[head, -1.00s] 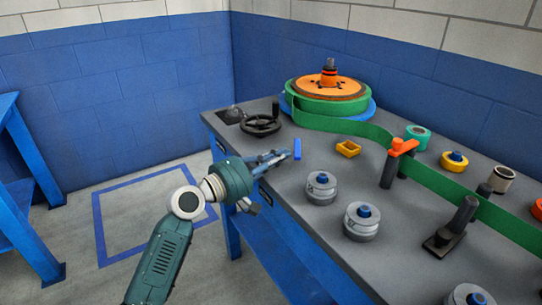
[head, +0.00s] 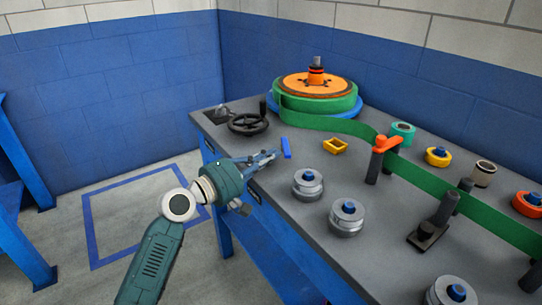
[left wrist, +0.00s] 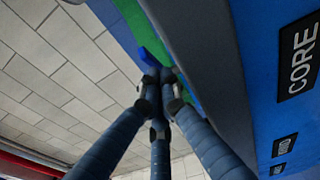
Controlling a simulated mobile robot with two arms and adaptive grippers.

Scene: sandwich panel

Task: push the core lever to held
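The core lever is a small blue bar (head: 286,148) standing at the bench's front left edge. It leans slightly to the left at its top. In the left wrist view a blue bar (left wrist: 148,57) shows just beyond my fingertips. A dark CORE label (left wrist: 298,55) is on the blue front panel. My left gripper (head: 275,155) points at the lever from the left, its tips close beside it. Its fingers (left wrist: 160,76) converge and look shut with nothing between them. I cannot tell whether they touch the lever. My right gripper is out of view.
A black handwheel (head: 248,123) and a green roll with an orange top (head: 315,88) stand behind the lever. A green band (head: 430,185) runs across the bench.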

